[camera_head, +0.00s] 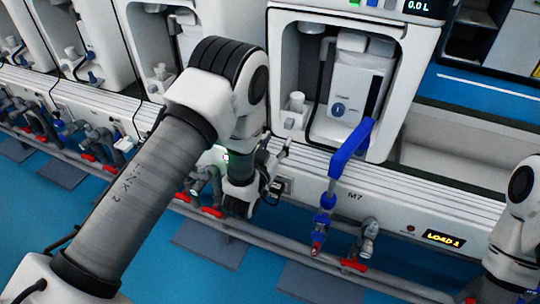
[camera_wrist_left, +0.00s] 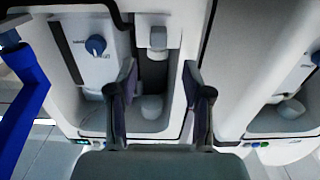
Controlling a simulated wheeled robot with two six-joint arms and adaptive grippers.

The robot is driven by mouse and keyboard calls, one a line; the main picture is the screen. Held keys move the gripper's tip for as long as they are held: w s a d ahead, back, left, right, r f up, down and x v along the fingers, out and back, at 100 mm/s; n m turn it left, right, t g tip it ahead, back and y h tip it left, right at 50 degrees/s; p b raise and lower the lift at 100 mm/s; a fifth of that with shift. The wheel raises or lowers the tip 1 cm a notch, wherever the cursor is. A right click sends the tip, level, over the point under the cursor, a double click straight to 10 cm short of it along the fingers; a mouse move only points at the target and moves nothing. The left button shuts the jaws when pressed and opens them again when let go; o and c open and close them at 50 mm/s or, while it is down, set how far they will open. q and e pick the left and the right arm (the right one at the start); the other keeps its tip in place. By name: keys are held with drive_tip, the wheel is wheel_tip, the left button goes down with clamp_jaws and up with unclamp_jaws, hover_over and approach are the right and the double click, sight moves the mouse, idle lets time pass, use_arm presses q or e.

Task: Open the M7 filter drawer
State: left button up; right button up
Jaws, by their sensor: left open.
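The M7 station (camera_head: 276,60) is a white cabinet with an open recess, and its M7 label is on the rail below. In the recess, a white box (camera_head: 357,85) carries a round blue knob (camera_head: 338,109); the knob also shows in the wrist view (camera_wrist_left: 96,45). A small white fitting (camera_head: 296,103) stands left of the box. I cannot tell for sure which part is the filter drawer. My left gripper (camera_head: 283,152) is open and empty in front of the rail, below and left of the recess. In the wrist view its two fingers (camera_wrist_left: 160,92) stand apart before the recess.
A blue lever handle (camera_head: 350,150) stands in front of M7 at right and also shows in the wrist view (camera_wrist_left: 22,95). Pipes with red valve handles (camera_head: 354,264) run below the rail. Similar stations stand to the left. Part of my right arm shows at the right edge.

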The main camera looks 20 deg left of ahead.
sight(287, 126)
use_arm(q)
drive_tip(key=shift+w+d+f, duration=0.1)
drive_tip(key=shift+w+f, duration=0.15)
drive_tip(key=shift+w, duration=0.3)
drive_tip(key=w+b, duration=0.1)
drive_tip(key=w, duration=0.6)
drive_tip(key=shift+d, duration=0.1)
clamp_jaws()
